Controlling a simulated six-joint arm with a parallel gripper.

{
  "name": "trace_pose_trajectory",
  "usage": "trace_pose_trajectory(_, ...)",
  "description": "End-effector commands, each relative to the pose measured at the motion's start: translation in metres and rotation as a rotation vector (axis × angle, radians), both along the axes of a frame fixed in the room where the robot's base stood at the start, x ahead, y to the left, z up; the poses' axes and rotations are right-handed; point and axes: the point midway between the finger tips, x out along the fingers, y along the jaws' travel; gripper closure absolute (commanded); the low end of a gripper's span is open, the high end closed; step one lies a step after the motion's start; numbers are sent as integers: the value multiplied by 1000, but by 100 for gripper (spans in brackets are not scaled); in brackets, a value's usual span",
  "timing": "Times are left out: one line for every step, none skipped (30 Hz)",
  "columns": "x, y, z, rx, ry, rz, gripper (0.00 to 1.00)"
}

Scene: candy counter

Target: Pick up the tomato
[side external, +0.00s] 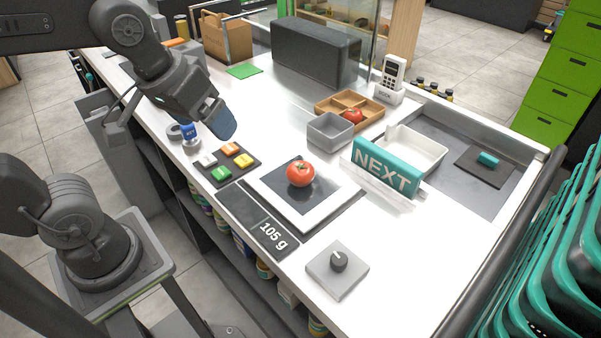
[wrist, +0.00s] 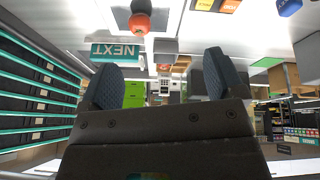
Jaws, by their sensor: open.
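A red tomato (side external: 301,173) with a green stem rests on the black plate of the white-framed scale (side external: 325,207), whose display reads 105 g. In the wrist view the same tomato (wrist: 139,20) shows at the top, beyond my fingers and left of the middle. A second tomato (side external: 352,115) sits in the wooden divided tray (side external: 367,100) behind the grey bin. My gripper (side external: 221,122) is above the counter's left part, behind and left of the scale, apart from the tomato. Its two blue fingers stand apart with nothing between them in the wrist view (wrist: 167,82).
A teal NEXT sign (side external: 386,168) stands right of the scale, beside a white tray (side external: 415,151). A grey bin (side external: 330,131) is behind the scale. A button pad (side external: 227,165) lies left, a knob box (side external: 338,267) in front. White counter is clear at right front.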

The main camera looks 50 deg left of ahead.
Motion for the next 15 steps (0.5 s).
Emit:
trace_pose_trajectory(15, -3, 1, -40, 44, 88, 12)
trace_pose_trajectory(24, -5, 3, -66, 67, 150, 12)
trace_pose_trajectory(36, -8, 3, -97, 99, 236, 12)
trace_pose_trajectory(45, -10, 3, -121, 123, 303, 12)
trace_pose_trajectory(54, -12, 2, -141, 145, 370, 12)
trace_pose_trajectory(67, -15, 0, -165, 176, 460, 12)
trace_pose_trajectory(76, -18, -2, -182, 197, 528, 12)
trace_pose_trajectory(85, -20, -4, -196, 219, 597, 12)
trace_pose_trajectory(97, -23, -8, -213, 245, 688, 12)
trace_pose_trajectory(106, -26, -12, -223, 264, 753, 12)
trace_pose_trajectory(114, -29, -15, -232, 280, 817, 12)
trace_pose_trajectory(124, -32, -21, -239, 300, 896, 12)
trace_pose_trajectory(130, -34, -25, -244, 313, 952, 12)
trace_pose_trajectory(136, -37, -28, -247, 324, 1003, 12)
trace_pose_trajectory(143, -39, -33, -251, 336, 1065, 12)
